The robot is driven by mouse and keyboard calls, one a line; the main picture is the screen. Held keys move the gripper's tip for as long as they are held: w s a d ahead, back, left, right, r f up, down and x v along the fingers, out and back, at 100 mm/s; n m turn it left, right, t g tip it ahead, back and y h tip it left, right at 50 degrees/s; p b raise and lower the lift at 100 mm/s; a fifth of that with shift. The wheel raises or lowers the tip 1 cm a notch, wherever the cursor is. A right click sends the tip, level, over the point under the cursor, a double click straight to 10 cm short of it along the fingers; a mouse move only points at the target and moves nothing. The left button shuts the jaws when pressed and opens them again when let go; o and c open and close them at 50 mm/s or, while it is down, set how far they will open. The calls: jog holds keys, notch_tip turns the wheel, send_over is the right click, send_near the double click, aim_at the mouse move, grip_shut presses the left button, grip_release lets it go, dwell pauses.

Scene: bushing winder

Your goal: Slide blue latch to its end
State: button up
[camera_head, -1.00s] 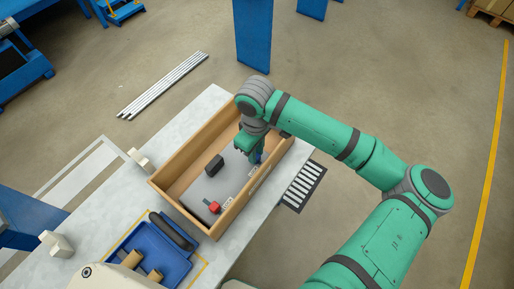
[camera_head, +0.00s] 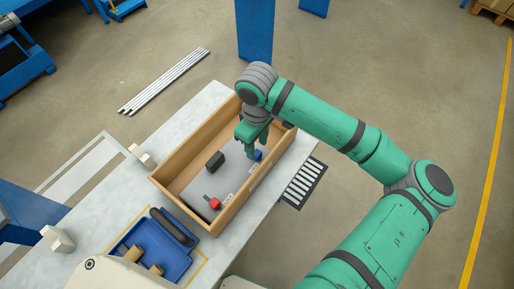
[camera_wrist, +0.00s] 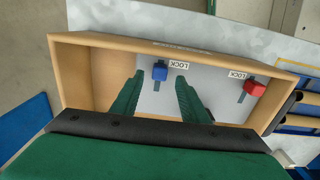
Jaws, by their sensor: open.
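The blue latch (camera_wrist: 160,71) sits on a grey panel (camera_wrist: 207,92) inside a wooden box, next to a white LOCK label (camera_wrist: 179,65). A short slot shows beside it in the wrist view. In the head view the blue latch (camera_head: 258,155) is near the box's right wall, just below my gripper (camera_head: 249,148). In the wrist view my gripper (camera_wrist: 154,78) is open, its two green fingers on either side of the latch in the picture. It holds nothing. I cannot tell whether the fingers touch the latch.
A red latch (camera_head: 215,203) with its own LOCK label and a black block (camera_head: 214,162) stand on the same panel. The wooden box walls (camera_head: 181,160) surround them. A blue tray (camera_head: 150,255) with parts is at the lower left.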

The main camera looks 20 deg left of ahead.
aim_at(258, 153)
notch_tip(258, 153, up, 8)
dwell(0.4)
jog(key=shift+d, duration=0.1)
dwell(0.4)
